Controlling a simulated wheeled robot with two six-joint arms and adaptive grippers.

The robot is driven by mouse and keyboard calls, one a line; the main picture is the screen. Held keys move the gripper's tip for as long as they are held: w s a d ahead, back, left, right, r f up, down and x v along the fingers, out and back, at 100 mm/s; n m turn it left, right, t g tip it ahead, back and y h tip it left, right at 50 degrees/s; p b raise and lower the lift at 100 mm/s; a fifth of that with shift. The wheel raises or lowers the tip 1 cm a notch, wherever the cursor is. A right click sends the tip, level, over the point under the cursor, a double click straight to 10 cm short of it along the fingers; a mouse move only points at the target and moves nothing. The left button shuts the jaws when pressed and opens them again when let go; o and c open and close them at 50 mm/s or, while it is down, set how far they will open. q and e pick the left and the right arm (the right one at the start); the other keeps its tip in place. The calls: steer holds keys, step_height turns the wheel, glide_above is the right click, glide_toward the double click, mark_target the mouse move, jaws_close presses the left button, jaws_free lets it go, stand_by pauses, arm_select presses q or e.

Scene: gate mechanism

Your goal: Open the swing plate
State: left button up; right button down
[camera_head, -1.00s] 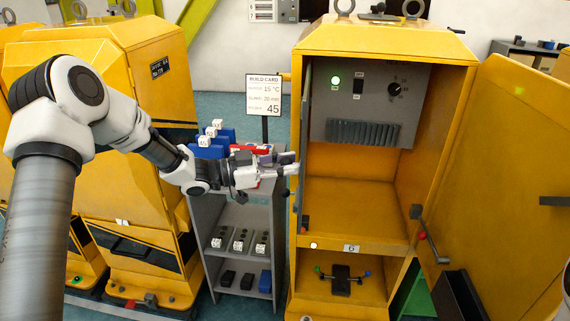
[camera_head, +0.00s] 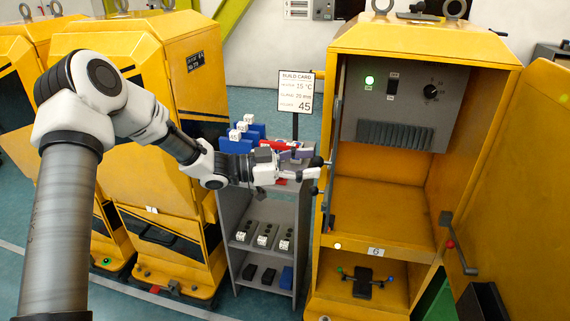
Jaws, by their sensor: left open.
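The yellow cabinet (camera_head: 424,39) on the right stands open. Inside its upper bay is a grey panel (camera_head: 400,108) with a lit green light, a switch, a knob and dark slats. A thin grey plate (camera_head: 333,133), seen nearly edge-on, runs along the left side of the opening; it may be the swing plate, but I cannot be sure. My left gripper (camera_head: 317,175) is open at the cabinet's left front edge, beside this plate. Its fingers point right. I cannot tell whether they touch the plate. My right gripper is out of view.
A grey shelf cart (camera_head: 231,205) with blue, red and dark blocks stands left of the cabinet, below my left forearm. A build card (camera_head: 296,92) rises behind it. The cabinet's yellow door (camera_head: 530,170) hangs open to the right, near a lever with a red knob (camera_head: 451,244).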

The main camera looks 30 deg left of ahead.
arm_select(q)
steer(key=v, duration=0.9)
steer(key=shift+s+a, duration=0.15)
steer(key=shift+a, duration=0.1)
